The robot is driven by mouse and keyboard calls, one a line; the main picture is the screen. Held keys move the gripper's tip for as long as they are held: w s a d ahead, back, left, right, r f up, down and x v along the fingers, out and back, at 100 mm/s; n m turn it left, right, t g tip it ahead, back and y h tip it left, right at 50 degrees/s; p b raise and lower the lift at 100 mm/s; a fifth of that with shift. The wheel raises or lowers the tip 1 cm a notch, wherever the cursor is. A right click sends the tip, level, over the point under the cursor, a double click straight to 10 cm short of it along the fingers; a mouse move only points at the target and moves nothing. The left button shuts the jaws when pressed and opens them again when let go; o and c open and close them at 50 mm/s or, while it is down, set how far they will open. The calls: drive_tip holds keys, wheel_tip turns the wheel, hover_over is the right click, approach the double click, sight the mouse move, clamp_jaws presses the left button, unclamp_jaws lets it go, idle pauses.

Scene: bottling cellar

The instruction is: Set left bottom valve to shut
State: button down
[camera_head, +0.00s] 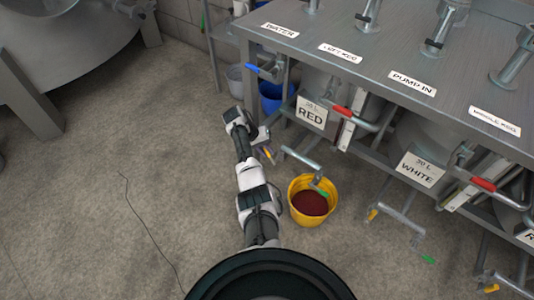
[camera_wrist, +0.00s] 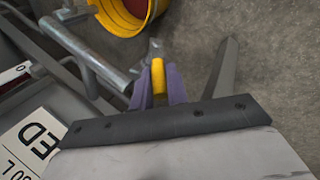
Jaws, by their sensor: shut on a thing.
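The bottom valve of the left keg has a yellow handle (camera_head: 269,154) below the "RED" sign, largely covered by my gripper in the head view. In the wrist view the yellow handle (camera_wrist: 158,88) sits between the purple fingers of my gripper (camera_wrist: 158,92), which is shut on it. A grey outlet pipe (camera_head: 301,158) runs beside the handle toward a yellow bucket (camera_head: 292,205) with dark red content. A green handle (camera_head: 321,190) hangs at the pipe's bucket end. The valve body is partly hidden.
The steel bench (camera_head: 390,60) and the "RED" keg sign (camera_head: 311,115) are above and right of my arm. A red-handled valve (camera_head: 342,111) sticks out nearby. A blue bucket (camera_head: 271,97) stands behind. The floor (camera_head: 120,150) at left is clear except for a thin cable.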

idle(0.3)
drive_tip(key=c, duration=1.4)
unclamp_jaws()
drive_tip(key=p+v, duration=0.2)
drive_tip(key=v, duration=1.1)
drive_tip(key=shift+w+a+r+p, duration=0.1)
drive_tip(key=shift+a+r+p, duration=0.15)
drive_tip(key=shift+p, duration=0.05)
drive_tip(key=shift+c, duration=0.4)
